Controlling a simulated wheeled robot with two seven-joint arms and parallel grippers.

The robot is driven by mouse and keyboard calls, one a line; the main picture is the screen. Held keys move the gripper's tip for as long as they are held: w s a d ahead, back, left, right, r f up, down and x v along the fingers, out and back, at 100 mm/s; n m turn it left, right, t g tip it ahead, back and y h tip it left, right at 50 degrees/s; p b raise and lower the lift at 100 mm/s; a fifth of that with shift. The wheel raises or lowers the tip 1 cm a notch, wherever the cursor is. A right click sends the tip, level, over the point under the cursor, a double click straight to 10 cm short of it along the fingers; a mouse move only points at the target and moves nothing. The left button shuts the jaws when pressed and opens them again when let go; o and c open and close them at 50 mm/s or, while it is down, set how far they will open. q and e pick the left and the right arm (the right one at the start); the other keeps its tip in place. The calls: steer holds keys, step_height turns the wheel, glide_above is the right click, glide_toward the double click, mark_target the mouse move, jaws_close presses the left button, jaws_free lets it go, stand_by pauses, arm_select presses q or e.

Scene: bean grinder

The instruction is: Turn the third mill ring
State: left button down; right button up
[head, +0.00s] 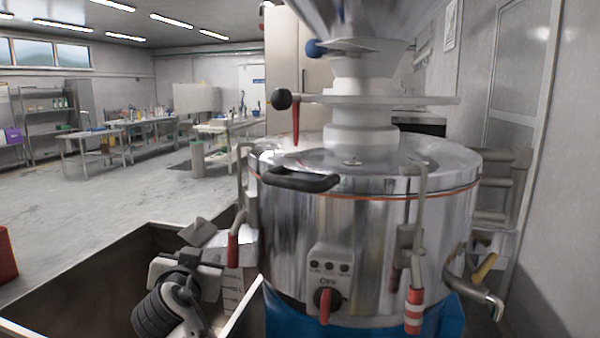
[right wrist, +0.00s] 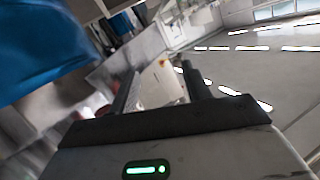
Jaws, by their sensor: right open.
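The grinder (head: 360,220) is a polished steel drum in the middle of the head view. A pale flat ring (head: 385,100) circles its neck and has a black ball knob (head: 281,98) at its left. A red pointer (head: 296,125) hangs below it. A smaller collar above carries a blue knob (head: 316,48). I cannot tell which is the third mill ring.
The drum has a black lid handle (head: 300,180), red-gripped clamps and a switch box (head: 330,278) with a red knob. A spout (head: 485,300) juts out right. A metal bin (head: 90,290) stands at lower left. The grinder's blue base (right wrist: 40,50) is close to my right gripper. Floor behind left is open.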

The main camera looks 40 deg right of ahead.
step_height(320, 180, up, 14)
steer(key=s+m+g+h+b, duration=0.1)
steer(key=s+m+g+h, duration=0.1)
steer(key=m+h, duration=0.5)
steer(key=m+g+h+b, duration=0.25)
steer(key=m+g, duration=0.55)
steer(key=m, duration=0.8)
glide_toward(300, 99)
steer(key=shift+h, duration=0.35)
steer(key=d+p, duration=0.1)
steer(key=d, duration=0.2)
steer(key=w+d+p, duration=0.1)
steer(key=d, duration=0.2)
steer(key=w+d+p, duration=0.1)
steer(key=d, duration=0.2)
steer(key=shift+w+f+p, duration=0.15)
steer(key=shift+w+p, duration=0.1)
steer(key=shift+p, duration=0.1)
arm_select(q)
steer(key=s+d+f+m+g, duration=0.1)
steer(key=s+f+m+g, duration=0.2)
steer(key=s+f, duration=0.5)
steer(key=shift+s+g, duration=0.3)
steer(key=shift+s, duration=0.4)
arm_select(e)
steer(key=shift+w+d+f, duration=0.1)
steer(key=shift+d, duration=0.5)
